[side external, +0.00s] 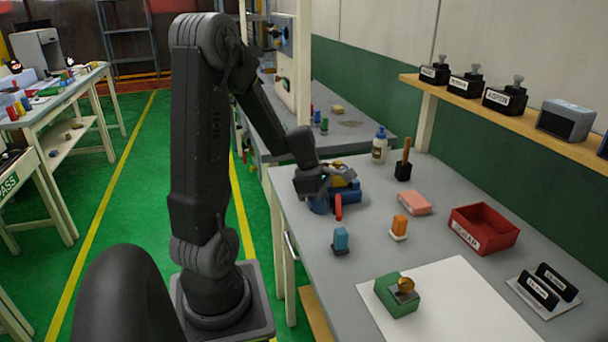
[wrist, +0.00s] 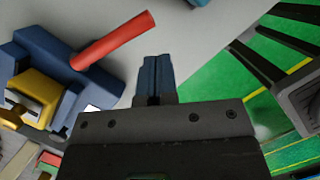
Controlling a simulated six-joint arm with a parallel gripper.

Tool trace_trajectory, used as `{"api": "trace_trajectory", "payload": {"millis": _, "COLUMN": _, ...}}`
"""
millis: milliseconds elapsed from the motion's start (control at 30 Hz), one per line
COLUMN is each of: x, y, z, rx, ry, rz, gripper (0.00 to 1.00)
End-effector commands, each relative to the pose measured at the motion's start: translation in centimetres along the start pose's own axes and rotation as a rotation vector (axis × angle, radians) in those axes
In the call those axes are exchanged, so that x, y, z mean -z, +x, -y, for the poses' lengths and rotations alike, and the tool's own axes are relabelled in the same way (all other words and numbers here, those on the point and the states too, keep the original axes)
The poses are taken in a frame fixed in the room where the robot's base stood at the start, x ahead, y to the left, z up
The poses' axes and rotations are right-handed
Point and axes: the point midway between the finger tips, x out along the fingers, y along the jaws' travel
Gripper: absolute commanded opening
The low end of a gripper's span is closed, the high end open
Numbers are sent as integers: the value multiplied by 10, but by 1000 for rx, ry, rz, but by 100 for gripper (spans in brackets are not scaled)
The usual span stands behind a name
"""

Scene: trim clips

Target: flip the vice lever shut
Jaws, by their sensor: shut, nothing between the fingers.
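The blue vice (side external: 349,193) stands near the left edge of the grey workbench, partly hidden by my gripper in the side view. Its blue body (wrist: 90,85) fills the left of the wrist view. The red lever (side external: 338,208) sticks out from the vice toward the side camera; in the wrist view the lever (wrist: 113,41) slants up and right from the body. A yellow part (wrist: 38,92) sits at the vice. My gripper (wrist: 154,62) is shut and empty, beside the lever and apart from it in the wrist view.
A blue block (side external: 341,239), an orange block (side external: 399,226) and a pink block (side external: 414,202) stand on the bench (side external: 320,275). A red bin (side external: 484,229) is at the right. A green fixture (side external: 397,294) sits on a white sheet (side external: 455,310). A glue bottle (side external: 380,146) stands behind the vice.

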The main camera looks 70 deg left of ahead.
Motion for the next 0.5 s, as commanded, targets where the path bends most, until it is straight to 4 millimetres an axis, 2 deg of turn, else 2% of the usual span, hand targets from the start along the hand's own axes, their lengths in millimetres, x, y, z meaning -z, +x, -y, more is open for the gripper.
{"api": "trace_trajectory", "payload": {"millis": 67, "x": 16, "y": -10, "z": 4, "rx": -8, "ry": -8, "rz": 0, "gripper": 0}}
{"api": "trace_trajectory", "payload": {"millis": 300, "x": 12, "y": -66, "z": 8, "rx": -14, "ry": 0, "rz": -1, "gripper": 0}}
{"api": "trace_trajectory", "payload": {"millis": 500, "x": 11, "y": -96, "z": 11, "rx": -11, "ry": 0, "rz": -1, "gripper": 0}}
